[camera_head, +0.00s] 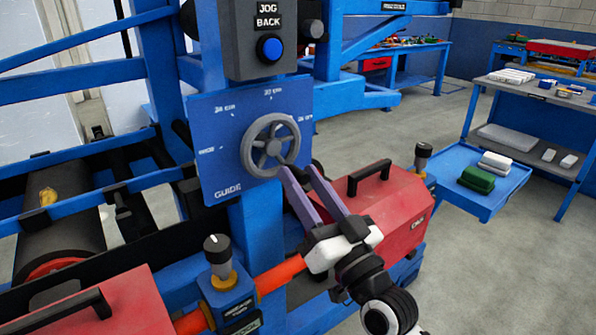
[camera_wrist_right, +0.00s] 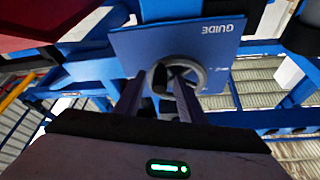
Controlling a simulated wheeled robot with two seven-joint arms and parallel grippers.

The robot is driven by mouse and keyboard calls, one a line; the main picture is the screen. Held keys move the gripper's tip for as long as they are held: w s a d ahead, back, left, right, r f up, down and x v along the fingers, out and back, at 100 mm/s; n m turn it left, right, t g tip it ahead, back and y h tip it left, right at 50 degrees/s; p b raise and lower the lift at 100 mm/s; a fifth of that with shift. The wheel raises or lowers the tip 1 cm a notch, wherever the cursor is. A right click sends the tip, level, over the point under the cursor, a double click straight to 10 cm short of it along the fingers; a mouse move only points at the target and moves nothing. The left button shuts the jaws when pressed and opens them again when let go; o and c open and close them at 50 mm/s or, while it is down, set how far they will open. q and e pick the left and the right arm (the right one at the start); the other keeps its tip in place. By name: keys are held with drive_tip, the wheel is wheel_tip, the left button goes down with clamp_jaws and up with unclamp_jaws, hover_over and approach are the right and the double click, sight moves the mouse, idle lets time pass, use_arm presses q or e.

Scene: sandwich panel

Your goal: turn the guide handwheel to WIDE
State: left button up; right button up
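The guide handwheel (camera_head: 249,150) is a grey spoked wheel on a blue panel (camera_head: 222,172) marked GUIDE. Small white scale marks and labels ring its upper side. The label at the far left (camera_head: 206,150) is too small to read surely. My right gripper (camera_head: 298,168) has two long purple-grey fingers spread apart, at the lower right of the wheel. In the right wrist view the wheel (camera_wrist_right: 203,78) lies just beyond the fingertips (camera_wrist_right: 158,74), and one finger overlaps it. I cannot tell whether they touch. My left gripper is out of view.
A grey JOG BACK box with a blue button (camera_head: 270,48) stands just above the panel. A red cover with a black handle (camera_head: 400,205) is right of the wheel. A yellow-and-black knob post (camera_head: 218,260) stands below left. Open floor lies further right.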

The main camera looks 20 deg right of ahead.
drive_tip(key=shift+x, duration=0.8)
drive_tip(key=shift+w, duration=0.25)
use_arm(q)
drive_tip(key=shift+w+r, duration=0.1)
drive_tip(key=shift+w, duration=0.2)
use_arm(e)
clamp_jaws()
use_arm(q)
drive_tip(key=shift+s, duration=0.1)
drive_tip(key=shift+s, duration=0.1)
use_arm(e)
drive_tip(key=shift+n, duration=0.3)
